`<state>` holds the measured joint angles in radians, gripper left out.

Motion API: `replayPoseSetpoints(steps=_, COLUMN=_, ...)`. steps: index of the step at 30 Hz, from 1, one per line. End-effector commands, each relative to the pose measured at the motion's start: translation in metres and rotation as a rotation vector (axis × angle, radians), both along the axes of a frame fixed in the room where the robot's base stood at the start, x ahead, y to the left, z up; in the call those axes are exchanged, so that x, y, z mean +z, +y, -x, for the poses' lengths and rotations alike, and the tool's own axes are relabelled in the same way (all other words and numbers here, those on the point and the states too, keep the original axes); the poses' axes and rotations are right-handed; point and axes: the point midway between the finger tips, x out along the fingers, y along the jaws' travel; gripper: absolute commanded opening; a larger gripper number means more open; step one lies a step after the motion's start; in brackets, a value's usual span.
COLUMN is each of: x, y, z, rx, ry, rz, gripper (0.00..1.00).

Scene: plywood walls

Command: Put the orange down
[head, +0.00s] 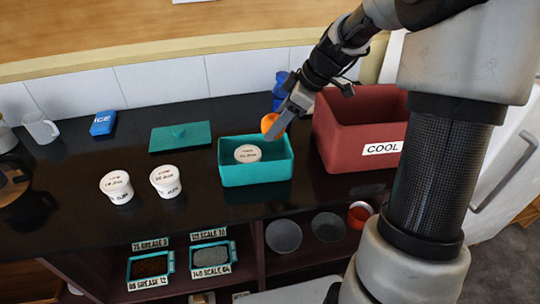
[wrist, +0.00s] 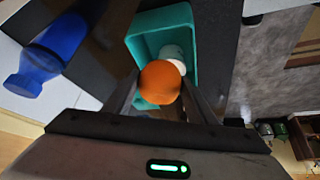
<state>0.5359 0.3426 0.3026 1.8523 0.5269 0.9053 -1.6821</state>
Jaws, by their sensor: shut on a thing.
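The orange (head: 269,124) is held between the fingertips of my gripper (head: 283,122). In the wrist view the orange (wrist: 160,82) sits between both fingers, with the teal box behind it. My gripper is shut on it and holds it above the back right part of the open teal box (head: 258,176). A white lidded tub (head: 247,153) stands inside that box. The orange is apart from the box and the tub.
A red bin marked COOL (head: 345,150) stands right of the teal box. A blue bottle (head: 281,90) is behind. A teal lid (head: 180,137), two white tubs (head: 116,187) and a blue ICE pack (head: 103,123) lie left. Dark counter (head: 70,160) is bare between them.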

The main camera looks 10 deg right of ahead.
Motion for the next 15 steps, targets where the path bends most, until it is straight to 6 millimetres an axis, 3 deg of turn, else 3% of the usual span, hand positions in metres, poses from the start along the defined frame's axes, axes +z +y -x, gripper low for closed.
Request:
replayPoseSetpoints(steps=3, x=-0.024, y=0.000, z=0.001, rx=0.000, ry=0.004, rz=-0.002, gripper=0.25)
replayPoseSetpoints(steps=11, x=-0.047, y=0.000, z=0.000, rx=-0.001, ry=0.001, rz=-0.002, gripper=0.25)
replayPoseSetpoints(steps=15, x=-0.068, y=0.000, z=0.000, rx=0.000, ry=0.003, rz=-0.002, gripper=0.25)
